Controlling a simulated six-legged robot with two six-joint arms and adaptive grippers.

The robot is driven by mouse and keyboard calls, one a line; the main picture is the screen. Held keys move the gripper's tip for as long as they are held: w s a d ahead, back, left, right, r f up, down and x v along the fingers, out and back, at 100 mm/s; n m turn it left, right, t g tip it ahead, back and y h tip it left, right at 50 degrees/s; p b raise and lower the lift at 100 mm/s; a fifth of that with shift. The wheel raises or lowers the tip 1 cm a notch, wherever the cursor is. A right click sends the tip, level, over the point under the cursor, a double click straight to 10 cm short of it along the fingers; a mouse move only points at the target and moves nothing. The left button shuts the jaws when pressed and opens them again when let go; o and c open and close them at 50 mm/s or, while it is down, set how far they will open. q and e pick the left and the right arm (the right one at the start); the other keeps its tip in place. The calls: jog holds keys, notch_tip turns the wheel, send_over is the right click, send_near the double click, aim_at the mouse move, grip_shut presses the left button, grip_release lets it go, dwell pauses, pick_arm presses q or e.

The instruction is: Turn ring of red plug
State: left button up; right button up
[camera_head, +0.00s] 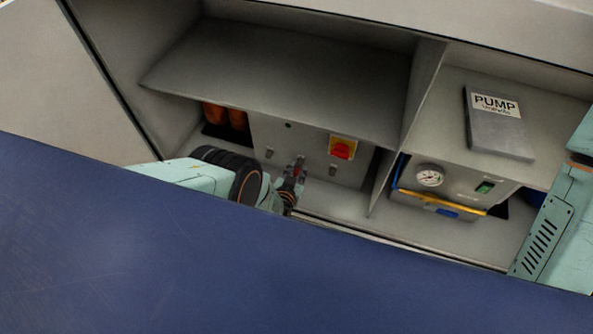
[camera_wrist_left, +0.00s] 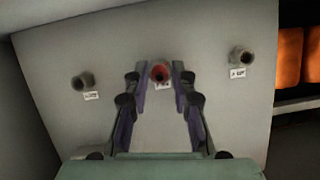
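The red plug (camera_wrist_left: 160,72) shows in the left wrist view as a round red end on the grey panel (camera_wrist_left: 60,50), with a small white label just below it. My left gripper (camera_wrist_left: 161,76) is open, with its two dark fingers on either side of the plug; I cannot tell whether they touch it. In the head view the left gripper (camera_head: 296,172) reaches into the lower compartment and partly hides the red plug (camera_head: 297,167). My right gripper is out of view; only part of my right arm shows at the right edge.
Grey plugs stand on both sides (camera_wrist_left: 84,81) (camera_wrist_left: 241,57). A red-and-yellow switch (camera_head: 342,149) is to the right, orange cylinders (camera_head: 226,117) to the left. A shelf (camera_head: 285,65) overhangs the compartment. A gauge unit (camera_head: 430,177) sits beyond the divider, below a PUMP booklet (camera_head: 500,130).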

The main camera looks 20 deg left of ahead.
pick_arm(q)
grip_shut()
jog(key=n+h, duration=0.1)
jog(key=n+b, duration=0.1)
jog(key=shift+a+n+h, duration=0.25)
jog(key=shift+n+h, duration=0.15)
jog(key=shift+n+h+b, duration=0.3)
jog(key=shift+n+h, duration=0.7)
jog(key=shift+n, duration=0.3)
jog(key=shift+a, duration=0.1)
jog(key=o, duration=0.6)
grip_release()
